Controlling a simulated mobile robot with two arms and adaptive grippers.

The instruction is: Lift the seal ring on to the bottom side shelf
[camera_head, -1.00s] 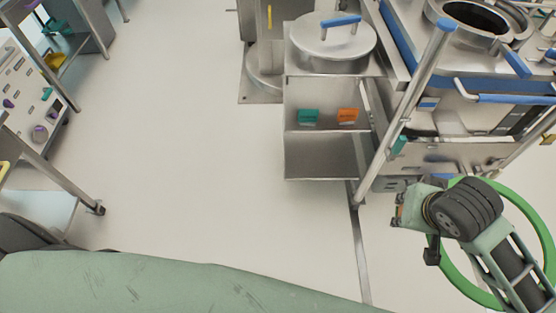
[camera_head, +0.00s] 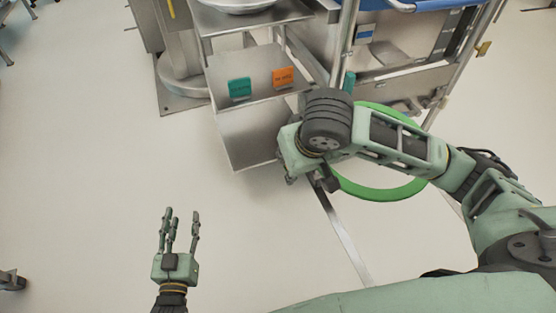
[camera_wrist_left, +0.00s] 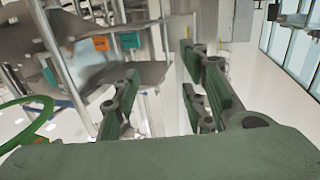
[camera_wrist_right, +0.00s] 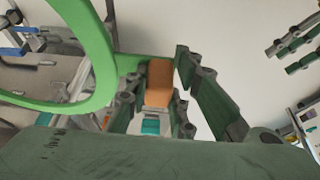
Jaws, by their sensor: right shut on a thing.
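The green seal ring (camera_head: 385,190) is in the head view beneath my right forearm, which hides part of it. It looms close at the left of the right wrist view (camera_wrist_right: 103,60). My right gripper (camera_head: 300,178) is shut on the ring, close to the lower front corner of the side shelf; its fingers are mostly hidden in the head view. An orange block (camera_wrist_right: 158,82) shows between its fingers in the right wrist view. The bottom side shelf (camera_head: 250,135) is bare where visible. My left gripper (camera_head: 180,232) is open and empty over bare floor, left of the shelf.
Teal (camera_head: 239,88) and orange (camera_head: 283,76) tags are on the shelf level above. A metal cart (camera_head: 405,70) with upright posts stands right of the shelf. A metal strip (camera_head: 343,240) runs along the floor.

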